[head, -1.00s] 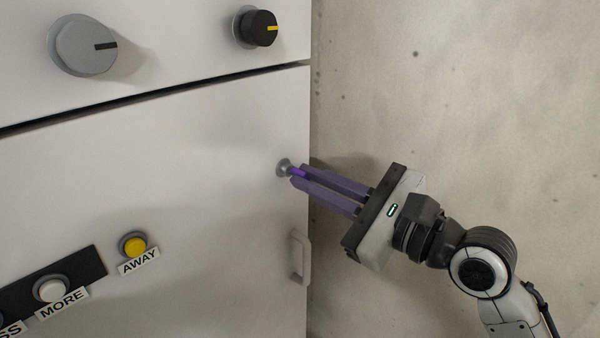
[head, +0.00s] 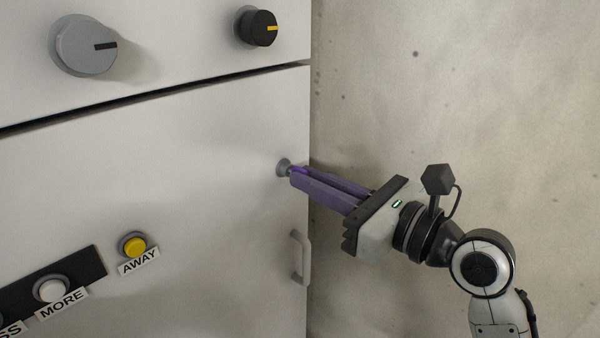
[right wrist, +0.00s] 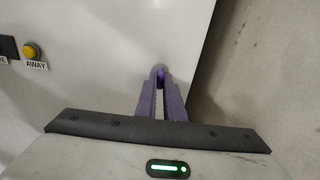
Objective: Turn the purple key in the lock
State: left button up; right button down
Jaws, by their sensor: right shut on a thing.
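The purple key (head: 299,171) shows as a small bright purple piece at the round grey lock (head: 283,167) near the right edge of the white cabinet door. My right gripper (head: 294,178) has long purple fingers and is shut on the key, with the fingertips close to the lock. In the right wrist view the key (right wrist: 160,74) shows between the fingertips, in front of the lock. Most of the key is hidden by the fingers, and how deep it sits in the lock cannot be seen. My left gripper is not in view.
A door handle (head: 300,257) sits below the lock. A grey knob (head: 84,47) and a black knob (head: 259,28) are on the panel above. A yellow button (head: 133,245) labelled AWAY and a white button (head: 51,289) labelled MORE are lower left. A concrete wall (head: 450,90) stands at right.

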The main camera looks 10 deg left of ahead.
jog(key=c, duration=1.8)
grip_release()
jog(key=shift+a, duration=0.1)
jog(key=v, duration=1)
jog(key=d+f+n+h, duration=0.2)
jog(key=f+n+h, duration=0.1)
jog(key=f, duration=0.6)
jog(key=w+d+f+n+t+h, duration=0.1)
jog(key=d+f+n+h, duration=0.15)
jog(key=f, duration=0.65)
jog(key=d+f+n+h, duration=0.2)
jog(key=f+n, duration=0.1)
jog(key=f, duration=0.5)
jog(key=s+d+f+n+g+h, duration=0.1)
jog(key=s+d+f+n+h, duration=0.1)
jog(key=s+f+n, duration=0.7)
jog(key=s+d+f+n+g+h, duration=0.2)
jog(key=s+f+n, duration=0.7)
jog(key=f, duration=0.5)
jog(key=shift+s+d+h+b, duration=0.25)
jog(key=shift+d+h+b, duration=0.15)
jog(key=shift+d, duration=0.35)
